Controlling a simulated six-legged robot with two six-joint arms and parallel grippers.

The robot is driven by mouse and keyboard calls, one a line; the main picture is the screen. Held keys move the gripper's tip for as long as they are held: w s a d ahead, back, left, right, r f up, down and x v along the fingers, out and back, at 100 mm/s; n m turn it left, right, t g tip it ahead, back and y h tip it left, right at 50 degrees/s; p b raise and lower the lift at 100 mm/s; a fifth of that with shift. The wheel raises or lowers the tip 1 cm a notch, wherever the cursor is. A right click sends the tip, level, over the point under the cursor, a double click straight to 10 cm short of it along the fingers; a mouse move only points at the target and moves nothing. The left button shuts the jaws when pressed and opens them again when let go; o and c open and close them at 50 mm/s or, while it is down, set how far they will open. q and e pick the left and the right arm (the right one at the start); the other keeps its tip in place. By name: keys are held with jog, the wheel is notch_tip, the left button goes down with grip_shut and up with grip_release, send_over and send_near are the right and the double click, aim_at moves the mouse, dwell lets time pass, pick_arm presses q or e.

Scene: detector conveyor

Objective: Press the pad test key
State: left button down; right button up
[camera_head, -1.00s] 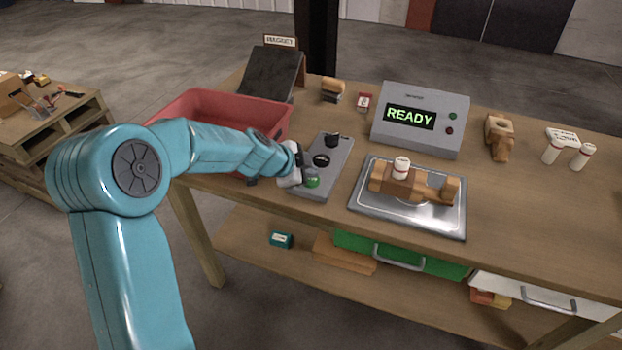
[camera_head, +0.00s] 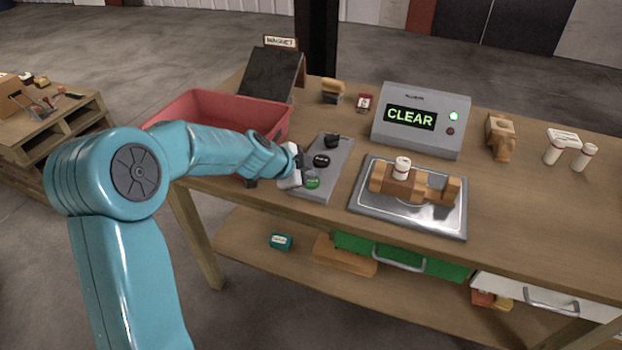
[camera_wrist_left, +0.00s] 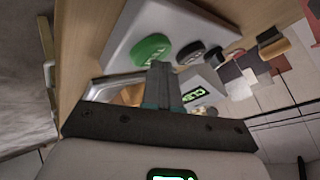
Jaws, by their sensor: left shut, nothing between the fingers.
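A grey key panel (camera_head: 335,165) lies on the bench with a green key (camera_head: 312,182) at its near end, a black key (camera_head: 321,160) in the middle and a black knob (camera_head: 332,141) at the far end. The green key also shows in the left wrist view (camera_wrist_left: 151,48); its lettering is hard to read. My left gripper (camera_head: 301,172) is shut and empty, with its tips right at the green key; I cannot tell whether they touch it. A grey detector box (camera_head: 422,140) shows "CLEAR" in green, with its green lamp lit. My right gripper is not in view.
A metal plate (camera_head: 440,222) to the right holds a wooden piece (camera_head: 420,188) and a white cylinder (camera_head: 402,167). A red bin (camera_head: 220,103) stands left, beneath my arm. A dark sloped board (camera_head: 272,75) stands behind it. Wooden and white parts sit at the back right.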

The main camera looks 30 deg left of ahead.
aim_at(309, 182)
pick_arm(q)
jog(key=shift+r+p, duration=0.5)
jog(key=shift+r, duration=0.3)
jog(key=shift+r, duration=0.1)
notch_tip(309, 182, up, 5)
jog(key=p, duration=0.3)
jog(key=shift+p, duration=0.3)
jog(key=shift+s, duration=0.1)
dwell(0.5)
